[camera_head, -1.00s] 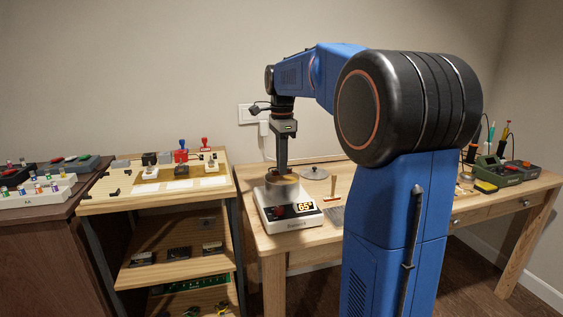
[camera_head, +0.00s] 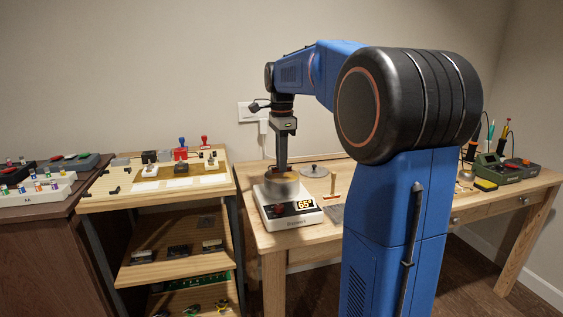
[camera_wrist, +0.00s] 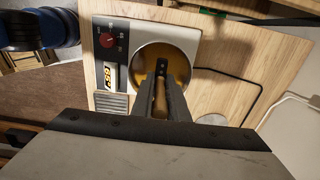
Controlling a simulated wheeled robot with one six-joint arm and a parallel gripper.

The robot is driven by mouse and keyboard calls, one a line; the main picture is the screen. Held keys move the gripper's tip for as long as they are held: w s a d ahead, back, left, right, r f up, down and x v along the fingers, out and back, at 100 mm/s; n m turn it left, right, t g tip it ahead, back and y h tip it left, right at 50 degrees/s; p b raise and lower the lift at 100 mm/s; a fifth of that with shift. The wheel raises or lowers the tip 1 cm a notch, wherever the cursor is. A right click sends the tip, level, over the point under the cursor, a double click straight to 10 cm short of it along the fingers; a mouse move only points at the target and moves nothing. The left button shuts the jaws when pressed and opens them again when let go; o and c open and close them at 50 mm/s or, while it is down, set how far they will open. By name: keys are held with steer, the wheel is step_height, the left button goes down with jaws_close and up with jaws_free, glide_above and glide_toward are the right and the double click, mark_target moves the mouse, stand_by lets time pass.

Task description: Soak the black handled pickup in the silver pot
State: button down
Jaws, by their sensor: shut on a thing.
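The silver pot (camera_head: 282,188) stands upright on a white hot plate (camera_head: 292,216) at the left end of the right-hand bench. In the wrist view, the pot (camera_wrist: 137,67) holds amber liquid (camera_wrist: 178,62). My gripper (camera_head: 281,168) points straight down over the pot, its fingertips at about rim height. In the wrist view, my gripper (camera_wrist: 160,95) is shut on a narrow piece (camera_wrist: 160,98), which looks tan there, with a dark end over the liquid. I take it for the pickup; the fingers hide much of it, and I cannot tell how deep it reaches.
The hot plate's display (camera_head: 305,204) reads 65. A round lid (camera_head: 313,170) lies behind the pot on the right. A wooden-handled tool (camera_head: 332,188) stands to its right. A shelf unit (camera_head: 155,205) with small parts is on the left. Soldering gear (camera_head: 500,168) sits far right.

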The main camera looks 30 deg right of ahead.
steer(key=shift+f, duration=3.05)
stand_by(5.0)
